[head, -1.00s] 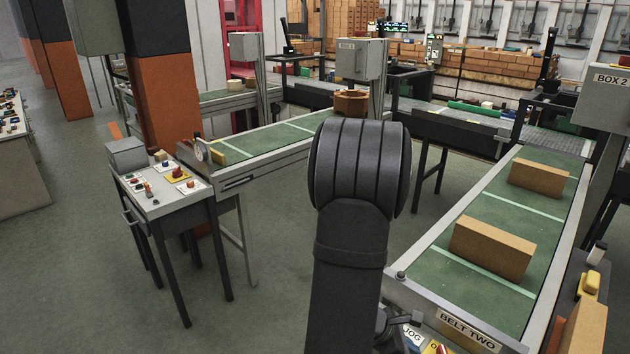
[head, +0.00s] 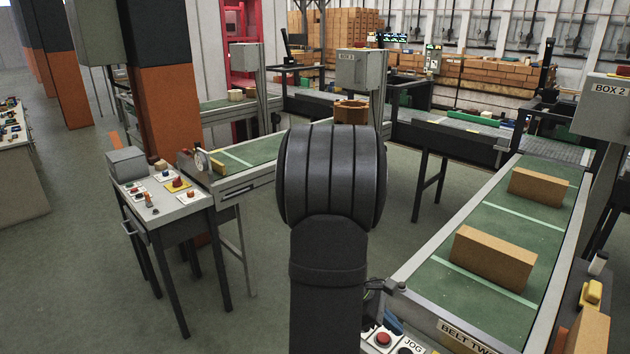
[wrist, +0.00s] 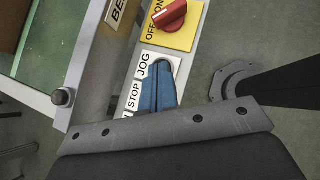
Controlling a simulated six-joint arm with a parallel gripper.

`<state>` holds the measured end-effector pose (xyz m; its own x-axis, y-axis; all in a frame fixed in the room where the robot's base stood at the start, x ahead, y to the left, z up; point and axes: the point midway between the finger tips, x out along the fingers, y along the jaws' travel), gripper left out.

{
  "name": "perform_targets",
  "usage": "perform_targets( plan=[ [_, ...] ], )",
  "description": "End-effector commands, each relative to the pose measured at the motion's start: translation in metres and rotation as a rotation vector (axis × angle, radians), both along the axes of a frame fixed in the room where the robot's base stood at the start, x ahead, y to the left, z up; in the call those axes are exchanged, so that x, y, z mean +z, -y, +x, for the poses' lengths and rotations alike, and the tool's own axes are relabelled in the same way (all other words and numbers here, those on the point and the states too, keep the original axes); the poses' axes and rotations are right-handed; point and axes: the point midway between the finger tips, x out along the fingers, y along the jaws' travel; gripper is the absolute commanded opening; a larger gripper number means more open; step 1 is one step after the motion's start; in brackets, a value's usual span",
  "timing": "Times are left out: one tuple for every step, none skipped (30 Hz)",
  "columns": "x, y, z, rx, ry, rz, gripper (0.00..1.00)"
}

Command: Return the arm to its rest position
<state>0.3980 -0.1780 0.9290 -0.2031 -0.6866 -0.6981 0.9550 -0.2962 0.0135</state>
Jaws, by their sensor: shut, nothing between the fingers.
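My arm's dark rounded link stands upright in the middle of the head view. My gripper (wrist: 152,100) shows in the wrist view as two blue fingers pressed together, with nothing between them. The fingers are over the control panel strip, between the JOG label (wrist: 142,68) and the STOP label (wrist: 132,97); whether they touch it I cannot tell. In the head view the blue fingers (head: 392,322) show at the bottom, beside a red button (head: 383,339). A red rotary switch (wrist: 170,15) sits on a yellow OFF/ON plate just beyond.
Belt two (head: 455,290) runs at the right with a near brick (head: 492,258) and a far brick (head: 538,187) on it. A control table (head: 165,212) stands at the left. Another belt (head: 250,155) lies behind my arm. The floor between is clear.

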Motion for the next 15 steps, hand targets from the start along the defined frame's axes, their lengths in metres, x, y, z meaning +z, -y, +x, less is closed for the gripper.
perform_targets(
  plan=[
    [-0.001, 0.003, 0.006, -0.035, 0.001, 0.001, 0.00],
    [-0.002, 0.005, 0.009, -0.055, 0.000, 0.001, 0.00],
    [-0.002, 0.006, 0.012, -0.080, 0.000, 0.003, 0.00],
    [-0.002, 0.007, 0.015, -0.098, -0.001, 0.004, 0.00],
    [-0.003, 0.008, 0.017, -0.115, -0.001, 0.005, 0.00],
    [-0.003, 0.009, 0.020, -0.135, -0.001, 0.007, 0.00],
    [-0.004, 0.010, 0.022, -0.150, -0.002, 0.007, 0.00],
    [-0.004, 0.011, 0.024, -0.163, -0.003, 0.009, 0.00],
    [-0.004, 0.012, 0.026, -0.179, -0.003, 0.010, 0.00],
    [-0.005, 0.012, 0.027, -0.188, -0.003, 0.011, 0.00],
    [-0.005, 0.013, 0.028, -0.197, -0.005, 0.012, 0.00],
    [-0.005, 0.013, 0.029, -0.207, -0.006, 0.013, 0.00],
    [-0.005, 0.013, 0.030, -0.213, -0.005, 0.014, 0.00],
    [-0.005, 0.014, 0.031, -0.217, -0.005, 0.014, 0.00],
    [-0.005, 0.014, 0.032, -0.221, -0.005, 0.015, 0.00]
  ],
)
